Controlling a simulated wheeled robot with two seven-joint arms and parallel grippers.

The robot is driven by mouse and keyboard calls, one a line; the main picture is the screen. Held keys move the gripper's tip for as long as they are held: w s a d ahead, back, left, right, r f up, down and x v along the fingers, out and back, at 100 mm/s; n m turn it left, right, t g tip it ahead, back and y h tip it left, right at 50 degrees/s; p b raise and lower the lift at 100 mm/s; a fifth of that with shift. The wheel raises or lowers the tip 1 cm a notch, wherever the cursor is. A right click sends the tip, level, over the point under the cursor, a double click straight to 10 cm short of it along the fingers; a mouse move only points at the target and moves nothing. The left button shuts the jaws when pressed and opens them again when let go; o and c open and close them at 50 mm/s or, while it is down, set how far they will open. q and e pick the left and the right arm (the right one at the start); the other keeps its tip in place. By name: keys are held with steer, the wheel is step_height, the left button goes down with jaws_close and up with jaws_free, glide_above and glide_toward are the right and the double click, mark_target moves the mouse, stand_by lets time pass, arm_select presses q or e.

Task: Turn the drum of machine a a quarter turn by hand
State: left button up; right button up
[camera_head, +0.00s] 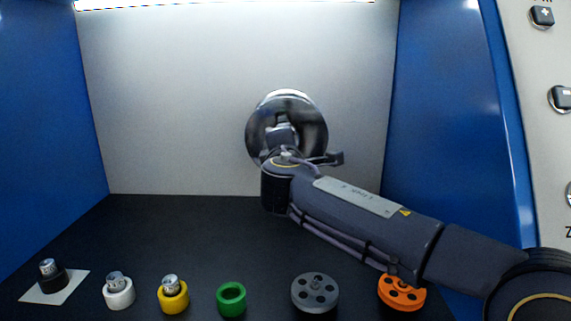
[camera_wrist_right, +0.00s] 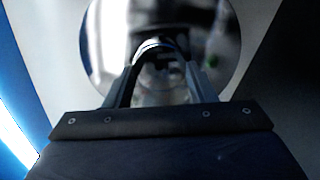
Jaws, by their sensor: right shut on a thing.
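The drum (camera_head: 312,115) is a shiny round metal disc on the pale back wall of the machine, in the middle of the head view. It also fills the top of the right wrist view (camera_wrist_right: 218,45). My right arm reaches in from the right, and its wrist hides the lower part of the disc. My right gripper (camera_wrist_right: 158,65) faces the disc, its two fingers on either side of a shiny metal hub (camera_wrist_right: 155,48) at the disc's middle. It is shut on this hub. The finger contact is blurred. My left gripper is in neither view.
Along the front of the dark floor stand a black part (camera_head: 50,279) on a white sheet, a white ring (camera_head: 119,297), a yellow ring (camera_head: 172,300), a green ring (camera_head: 231,303), a grey wheel (camera_head: 315,294) and an orange wheel (camera_head: 402,295). Blue walls (camera_head: 440,110) flank the space.

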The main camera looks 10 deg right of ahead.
steer(key=shift+f+m+b, duration=0.1)
steer(key=shift+m+b, duration=5.55)
steer(key=shift+m, duration=1.35)
steer(key=o, duration=1.4)
steer(key=shift+s+a+b, duration=0.15)
steer(key=shift+s+a, duration=0.1)
steer(key=shift+s, duration=1)
steer(key=shift+s+a+b, duration=0.15)
steer(key=shift+s+a, duration=0.1)
steer(key=shift+s, duration=1.05)
steer(key=shift+s+a+b, duration=0.15)
steer(key=shift+s+a, duration=0.1)
steer(key=shift+s, duration=1)
